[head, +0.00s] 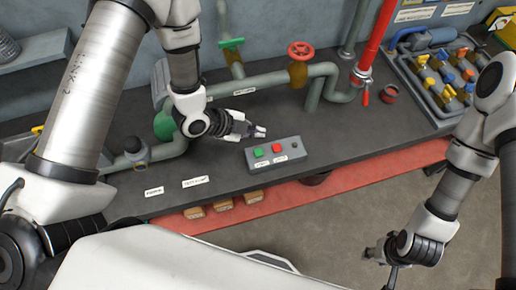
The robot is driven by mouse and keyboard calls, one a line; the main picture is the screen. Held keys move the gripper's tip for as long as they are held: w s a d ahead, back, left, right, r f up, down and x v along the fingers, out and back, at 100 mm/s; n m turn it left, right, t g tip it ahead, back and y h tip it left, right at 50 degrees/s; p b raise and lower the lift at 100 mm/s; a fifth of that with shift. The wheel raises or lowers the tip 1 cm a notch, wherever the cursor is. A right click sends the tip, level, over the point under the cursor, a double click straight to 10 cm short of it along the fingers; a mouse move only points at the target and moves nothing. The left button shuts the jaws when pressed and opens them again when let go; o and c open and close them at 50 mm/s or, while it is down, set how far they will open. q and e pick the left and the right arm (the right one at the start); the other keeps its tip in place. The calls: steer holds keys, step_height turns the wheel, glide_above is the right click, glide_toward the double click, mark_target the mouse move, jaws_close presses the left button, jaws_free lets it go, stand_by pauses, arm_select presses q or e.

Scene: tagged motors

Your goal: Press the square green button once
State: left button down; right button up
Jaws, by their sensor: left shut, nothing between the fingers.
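A grey button box (274,161) sits on the dark bench top near its front edge. On its top are a square green button (258,152) at the left, a red button (277,148) in the middle and a dark round knob (294,144) at the right. My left gripper (260,131) is shut and empty, just behind the box, above and apart from the green button in the picture. My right gripper (371,254) hangs low at the right, in front of the bench over the floor; its finger opening is unclear.
Pipes with a red valve wheel (301,50) and a green valve handle (231,43) run behind the box. A tray (440,105) of colourful fittings is at the right. Small labels (195,181) lie at the left.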

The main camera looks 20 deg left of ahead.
mark_target(257, 153)
arm_select(q)
steer(key=f+b, duration=0.6)
steer(key=f, duration=0.3)
steer(key=shift+w+b, duration=0.2)
steer(key=shift+b, duration=0.1)
arm_select(e)
step_height(257, 153, down, 7)
steer(key=shift+w+r, duration=0.15)
steer(key=shift+w, duration=0.1)
arm_select(q)
steer(key=shift+f, duration=0.1)
stand_by(0.4)
steer(key=shift+f+b, duration=0.35)
steer(key=shift+f, duration=0.05)
arm_select(e)
steer(key=shift+f, duration=0.4)
arm_select(q)
steer(key=shift+f+b, duration=0.4)
steer(key=shift+f, duration=0.05)
arm_select(e)
steer(key=shift+f, duration=0.35)
arm_select(q)
steer(key=shift+r, duration=0.1)
steer(key=shift+r+p, duration=0.7)
steer(key=shift+r, duration=0.1)
arm_select(e)
steer(key=shift+r, duration=0.65)
